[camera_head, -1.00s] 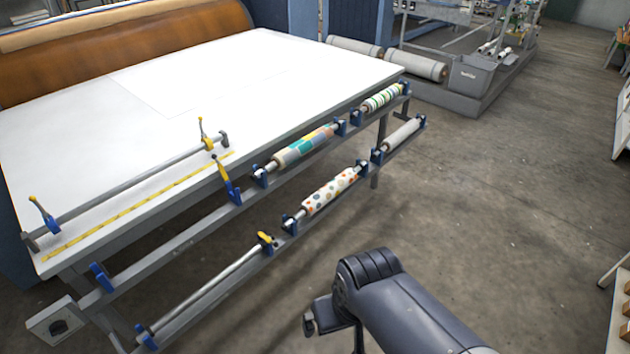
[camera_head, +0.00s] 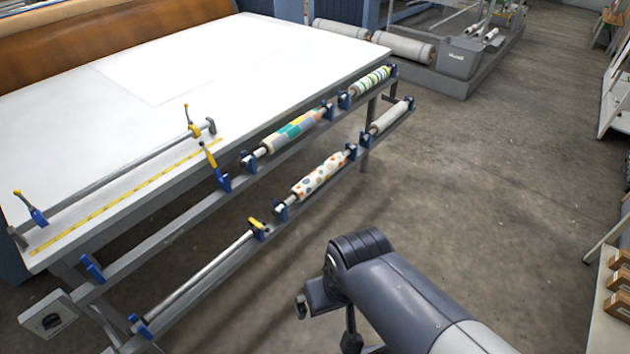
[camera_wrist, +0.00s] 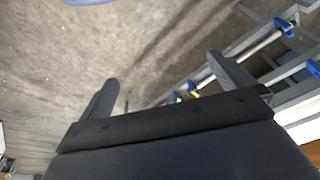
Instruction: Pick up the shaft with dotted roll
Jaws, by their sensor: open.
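The shaft with the dotted roll (camera_head: 320,176) lies on the lower rail of the table's side rack, in blue holders at both ends. The roll is white with orange and dark dots. My gripper shows in the wrist view (camera_wrist: 168,88) with its two fingers spread apart and nothing between them. In the head view only my arm and a small part of its end show, in front of the rack and below the dotted roll, apart from it. The dotted roll is not recognisable in the wrist view.
A patchwork roll (camera_head: 297,130) and a striped roll (camera_head: 371,80) lie on the upper rail. A plain grey roll (camera_head: 390,117) and a bare shaft (camera_head: 198,272) share the lower rail. The white table (camera_head: 180,75) stands behind. The floor (camera_head: 490,190) to the right is clear.

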